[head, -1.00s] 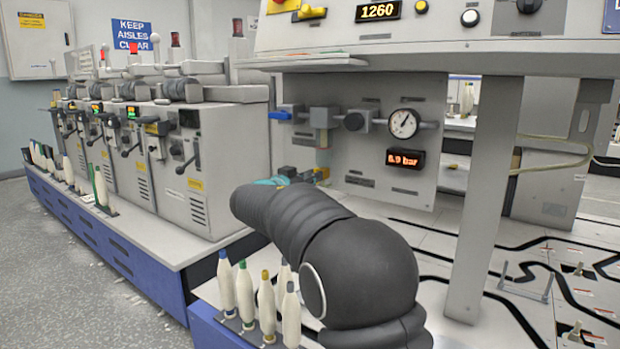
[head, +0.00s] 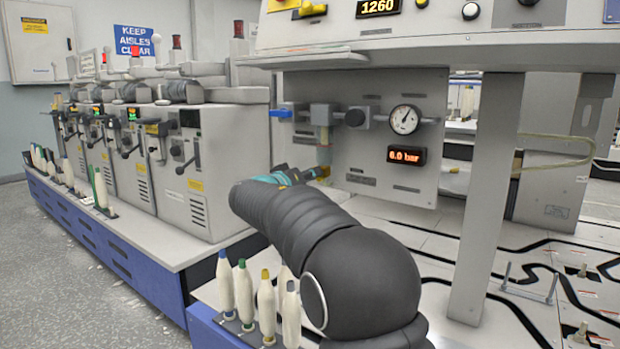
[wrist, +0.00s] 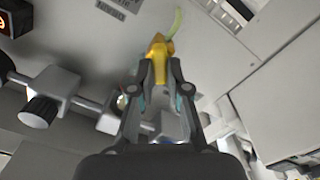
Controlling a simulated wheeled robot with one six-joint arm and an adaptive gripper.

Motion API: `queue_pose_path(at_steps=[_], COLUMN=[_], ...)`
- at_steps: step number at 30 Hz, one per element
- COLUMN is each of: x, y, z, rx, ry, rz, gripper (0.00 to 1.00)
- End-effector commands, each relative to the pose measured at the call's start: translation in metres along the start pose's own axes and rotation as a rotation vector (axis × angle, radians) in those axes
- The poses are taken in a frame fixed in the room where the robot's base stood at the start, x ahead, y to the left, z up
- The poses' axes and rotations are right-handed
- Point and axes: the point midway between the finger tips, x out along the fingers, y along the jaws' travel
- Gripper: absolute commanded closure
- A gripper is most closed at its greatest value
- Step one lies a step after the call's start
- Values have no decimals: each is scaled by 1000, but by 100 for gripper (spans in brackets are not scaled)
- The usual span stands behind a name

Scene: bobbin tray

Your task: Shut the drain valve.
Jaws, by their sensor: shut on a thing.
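The drain valve is a small yellow tap (head: 323,171) below the clear filter bowl (head: 324,138) on the grey panel. In the wrist view the yellow tap (wrist: 158,52) stands between my fingertips, with a pale yellow-green tube (wrist: 177,22) beyond it. My gripper (head: 314,173) reaches it from the left; in the wrist view my gripper (wrist: 158,84) is shut on the tap's lower part. My fingers hide part of the tap, and I cannot tell its exact turn. The red display (head: 405,156) appears to read 6.0 bar.
A round gauge (head: 405,119), a black knob (head: 355,118) and a blue lever (head: 280,114) sit along the pipe above. Several bobbins (head: 245,293) stand upright in front, left of my arm. A grey post (head: 484,210) stands to the right.

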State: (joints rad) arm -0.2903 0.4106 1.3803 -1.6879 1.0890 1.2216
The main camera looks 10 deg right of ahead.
Motion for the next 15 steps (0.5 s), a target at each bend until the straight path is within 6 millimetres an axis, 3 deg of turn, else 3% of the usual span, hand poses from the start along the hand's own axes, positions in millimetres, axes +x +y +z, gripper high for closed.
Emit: queue_pose_path(at_steps=[15], x=[0], y=[-2], z=[-1], rx=[-488], ry=[2], rz=[0], gripper=[100])
